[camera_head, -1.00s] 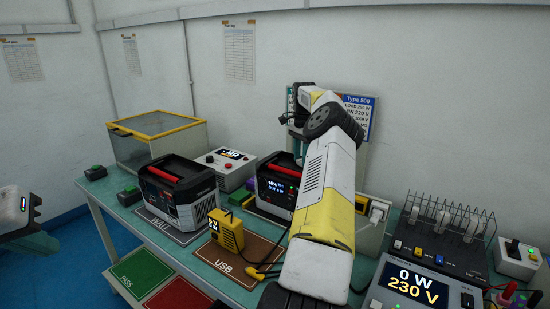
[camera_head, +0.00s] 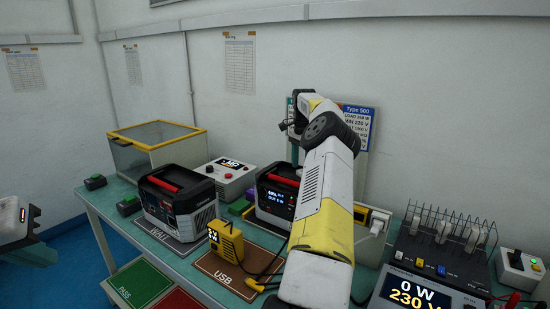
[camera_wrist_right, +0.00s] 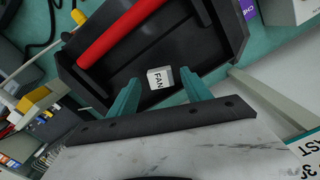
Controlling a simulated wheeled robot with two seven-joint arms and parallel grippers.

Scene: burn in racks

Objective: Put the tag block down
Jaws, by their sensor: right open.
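The tag block (camera_wrist_right: 160,78) is a small white block marked FAN. In the right wrist view it sits at the black top of a power station (camera_wrist_right: 110,60) with a red handle (camera_wrist_right: 120,30). My right gripper (camera_wrist_right: 158,82) is open, its two teal fingers apart on either side of the block. I cannot tell whether they touch it. That power station (camera_head: 272,195) shows there with a lit screen. My left gripper (camera_head: 32,250) is at the left edge, partly cut off, its jaws unclear.
Another power station (camera_head: 178,205) stands on the WAIT mat, and a yellow unit (camera_head: 226,240) on the USB mat (camera_head: 225,275). A glass box (camera_head: 155,150) is at the back left. A load panel (camera_head: 415,288) and a rack of plugs (camera_head: 445,250) are on the right.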

